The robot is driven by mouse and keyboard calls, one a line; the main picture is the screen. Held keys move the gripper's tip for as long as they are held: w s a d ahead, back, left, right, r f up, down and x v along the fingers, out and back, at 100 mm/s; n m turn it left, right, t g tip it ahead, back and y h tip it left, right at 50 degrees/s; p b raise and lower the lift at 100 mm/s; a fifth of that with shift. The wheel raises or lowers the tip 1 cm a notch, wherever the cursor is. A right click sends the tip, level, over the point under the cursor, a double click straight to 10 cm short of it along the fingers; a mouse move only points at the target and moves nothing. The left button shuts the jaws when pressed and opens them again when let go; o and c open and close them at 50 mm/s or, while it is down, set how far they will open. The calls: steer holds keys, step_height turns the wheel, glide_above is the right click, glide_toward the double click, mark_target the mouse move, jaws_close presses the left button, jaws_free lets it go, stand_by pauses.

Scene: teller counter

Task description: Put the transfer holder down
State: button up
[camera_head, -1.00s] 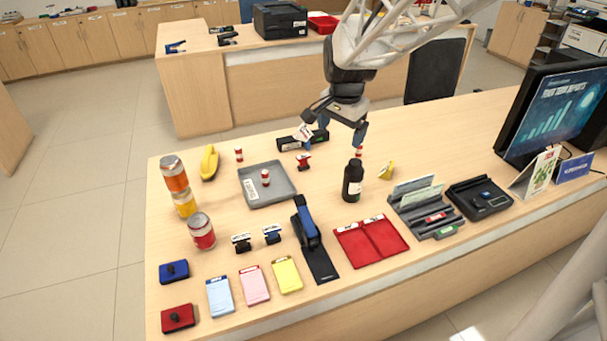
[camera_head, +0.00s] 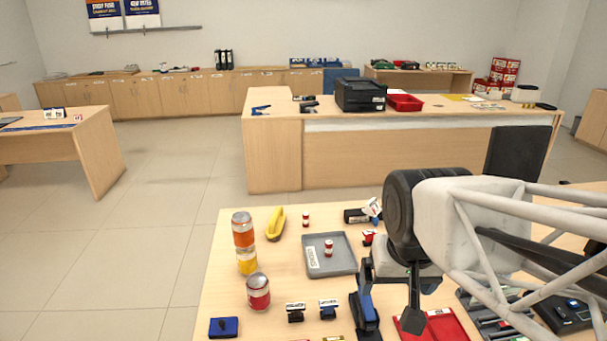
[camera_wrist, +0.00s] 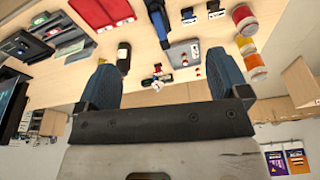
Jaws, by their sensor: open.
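A black labelled holder (camera_head: 357,215) rests at the back of the counter, right of the grey tray, with a white-and-red card piece (camera_head: 374,208) at its right end. It is probably the transfer holder, but its label is too small to read. My gripper (camera_head: 390,292) is above the counter, in front and to the right of it, apart from it. In the wrist view my gripper (camera_wrist: 164,80) shows two spread blue fingertips with nothing held; the black holder (camera_wrist: 157,86) lies on the counter beyond them.
The grey tray (camera_head: 318,266) holds a small red-and-white item. Cans (camera_head: 258,292), a banana (camera_head: 276,223), stamps (camera_head: 296,312) and a blue stapler (camera_head: 364,312) stand around it. A dark bottle (camera_wrist: 123,57) is near my left-hand fingertip in the wrist view.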

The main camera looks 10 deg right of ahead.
steer(key=shift+s+a+f+n, duration=0.2)
steer(key=shift+s+n, duration=0.1)
steer(key=shift+s, duration=0.3)
steer(key=shift+s+a+f+n, duration=0.1)
steer(key=shift+s+a+n, duration=0.15)
steer(key=shift+s, duration=0.35)
stand_by(0.5)
